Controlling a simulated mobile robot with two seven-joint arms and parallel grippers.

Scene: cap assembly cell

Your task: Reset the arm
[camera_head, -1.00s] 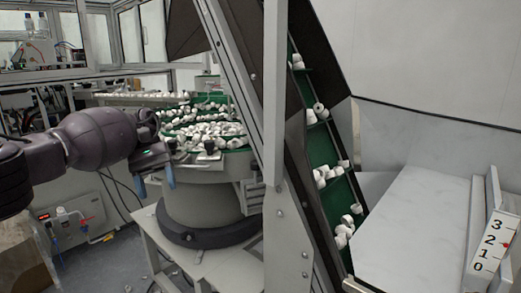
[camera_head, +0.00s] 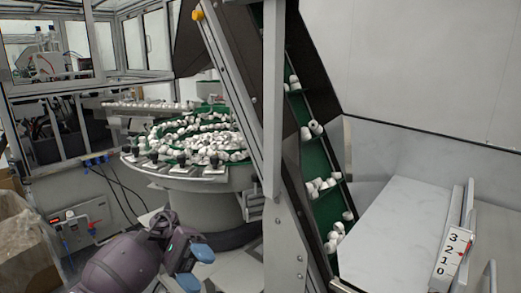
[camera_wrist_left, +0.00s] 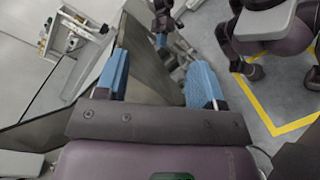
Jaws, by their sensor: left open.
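My left arm comes in at the bottom of the head view, with a purple-grey wrist. My left gripper (camera_head: 195,267) has blue fingertips set apart, with nothing between them. It is low, in front of and below the round feeder bowl (camera_head: 183,180). In the left wrist view the same gripper (camera_wrist_left: 160,70) shows both blue fingers spread and empty.
White caps (camera_head: 200,140) fill the bowl. A sloped green conveyor (camera_head: 317,160) carries more caps behind a metal post (camera_head: 273,120). A pale chute with a numbered scale (camera_head: 453,253) stands at right. A bag (camera_head: 25,250) is at left. Yellow floor lines (camera_wrist_left: 262,112) show below.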

